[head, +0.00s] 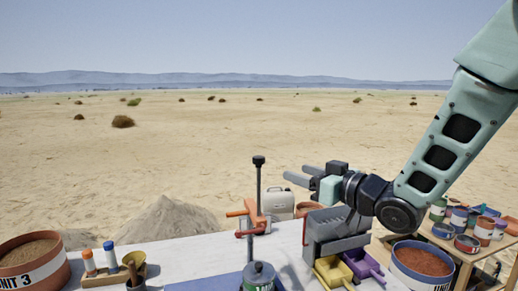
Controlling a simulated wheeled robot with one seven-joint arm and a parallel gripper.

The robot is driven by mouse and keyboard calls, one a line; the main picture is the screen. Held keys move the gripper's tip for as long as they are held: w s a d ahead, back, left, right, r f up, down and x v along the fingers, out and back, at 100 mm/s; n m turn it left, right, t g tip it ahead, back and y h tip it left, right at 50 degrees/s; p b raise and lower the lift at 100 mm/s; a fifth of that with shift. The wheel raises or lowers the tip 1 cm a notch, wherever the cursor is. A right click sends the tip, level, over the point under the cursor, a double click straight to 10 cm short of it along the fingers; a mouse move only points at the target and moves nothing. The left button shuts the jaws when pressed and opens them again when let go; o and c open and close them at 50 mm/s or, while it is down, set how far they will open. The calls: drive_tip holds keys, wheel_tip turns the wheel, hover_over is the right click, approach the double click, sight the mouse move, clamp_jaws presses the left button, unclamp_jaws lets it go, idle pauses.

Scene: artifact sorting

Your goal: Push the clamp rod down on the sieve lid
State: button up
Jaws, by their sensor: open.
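The clamp rod (258,185) stands upright with a black knob on top. Its lower part meets an orange clamp bracket (250,210) with handles, on a blue post. A grey lid with a small knob (259,271), which looks like the sieve lid, is at the bottom edge of the view, in front of the clamp. Whether the rod touches any lid cannot be told. My gripper (295,171) is open and empty, to the right of the rod, at about the height of its upper part. Its fingers point left, apart from the rod.
The white table (180,255) carries markers in a wooden holder (113,268) and a bin of brown soil (32,260) at left. Yellow (333,271) and purple (362,264) scoops and a bin of red soil (422,262) are at right. A grey canister (279,203) stands behind the clamp.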

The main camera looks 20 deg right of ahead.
sight(263, 162)
drive_tip(key=p+x, duration=0.9)
drive_tip(key=x, duration=0.6)
clamp_jaws()
wheel_tip(263, 162, down, 12)
drive_tip(key=b, duration=1.3)
drive_tip(key=shift+f, duration=0.1)
unclamp_jaws()
